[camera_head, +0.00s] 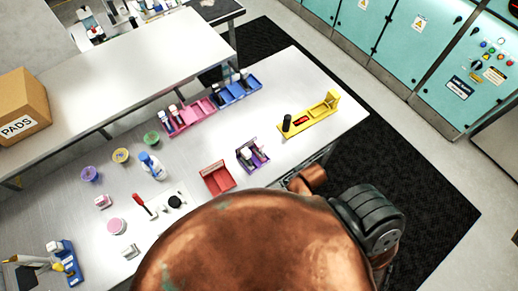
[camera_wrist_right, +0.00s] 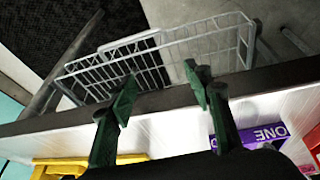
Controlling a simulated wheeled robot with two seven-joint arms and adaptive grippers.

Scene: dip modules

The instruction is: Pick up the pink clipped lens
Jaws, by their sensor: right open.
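Two pink items in the head view could be the pink clipped lens: a round pink piece (camera_head: 117,226) and a small pink block (camera_head: 103,201), both lying on the left part of the light bench. They are too small to tell which is the lens or whether a clip is on it. My right gripper (camera_wrist_right: 160,90) shows in the right wrist view with its two dark green fingers apart and nothing between them. It is at the bench's edge, over a wire basket, far from the pink items. My left gripper is in neither view.
My copper arm covers the lower middle of the head view. On the bench (camera_head: 320,75) stand a yellow holder (camera_head: 310,118), a purple holder (camera_head: 253,154), a red tray (camera_head: 217,177), pink (camera_head: 190,118) and blue (camera_head: 235,90) racks, and a white bottle (camera_head: 152,166). A wire basket (camera_wrist_right: 160,55) hangs beyond the edge.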

